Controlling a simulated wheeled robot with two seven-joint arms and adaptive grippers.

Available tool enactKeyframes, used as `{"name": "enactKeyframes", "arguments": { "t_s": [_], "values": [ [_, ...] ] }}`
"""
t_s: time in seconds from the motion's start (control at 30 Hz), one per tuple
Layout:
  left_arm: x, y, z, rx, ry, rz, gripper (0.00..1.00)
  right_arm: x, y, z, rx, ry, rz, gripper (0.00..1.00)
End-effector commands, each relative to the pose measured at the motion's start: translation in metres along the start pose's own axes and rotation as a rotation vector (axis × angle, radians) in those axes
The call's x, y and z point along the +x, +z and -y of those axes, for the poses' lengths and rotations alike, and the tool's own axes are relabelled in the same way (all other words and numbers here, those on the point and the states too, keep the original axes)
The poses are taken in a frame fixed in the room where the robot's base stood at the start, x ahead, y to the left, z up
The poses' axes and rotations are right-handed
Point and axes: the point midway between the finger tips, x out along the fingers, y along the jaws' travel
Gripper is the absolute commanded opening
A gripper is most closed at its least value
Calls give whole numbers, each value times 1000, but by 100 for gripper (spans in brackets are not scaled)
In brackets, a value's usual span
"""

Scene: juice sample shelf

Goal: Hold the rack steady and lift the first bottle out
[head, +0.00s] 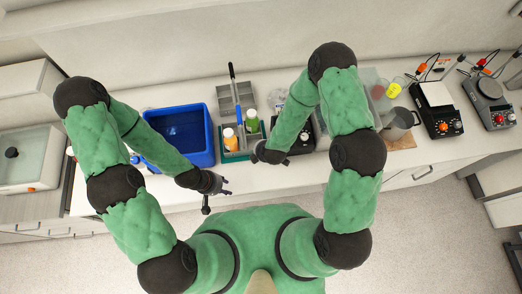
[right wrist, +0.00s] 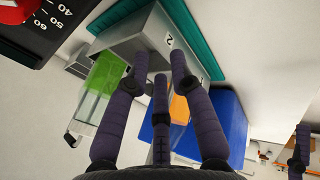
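A grey sample rack with a teal base (head: 235,156) stands on the counter near the middle of the head view. It holds an orange bottle (head: 229,140) at the front left and a green bottle (head: 252,121) at the right. In the right wrist view, the rack's grey wall (right wrist: 125,42), the green bottle (right wrist: 103,75) and the orange bottle (right wrist: 179,108) show behind my fingers. My right gripper (right wrist: 160,63) is open and close to the rack, with its fingertips apart; contact cannot be told. My left gripper (head: 226,186) looks open and empty, in front of the counter.
A blue bin (head: 206,128) stands left of the rack, and a grey tray (head: 236,93) lies behind it. Dark instruments with knobs (head: 440,122) and a grey jug (head: 398,122) stand to the right. Bare counter (head: 100,190) lies at the left front.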

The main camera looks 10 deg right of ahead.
Motion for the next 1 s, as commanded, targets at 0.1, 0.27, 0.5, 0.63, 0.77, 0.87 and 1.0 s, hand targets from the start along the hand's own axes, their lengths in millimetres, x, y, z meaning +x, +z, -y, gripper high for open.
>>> {"name": "enactKeyframes", "arguments": {
  "t_s": [0.1,0.27,0.5,0.63,0.77,0.87,1.0],
  "values": [
    [12,0,4,0,0,0,40,16,0,1,0,2,0,24],
    [24,-1,8,0,0,0,40,31,0,1,0,1,-1,24],
    [33,-1,12,0,0,0,40,44,0,2,1,-2,0,24],
    [35,-1,12,0,0,0,40,46,0,1,1,-1,0,24],
    [34,-1,12,0,0,0,40,46,0,0,2,-2,0,24],
    [34,-1,12,0,0,0,40,46,0,0,2,-1,0,24],
    [34,-1,12,0,0,0,40,46,0,0,2,-1,0,6]
  ]
}}
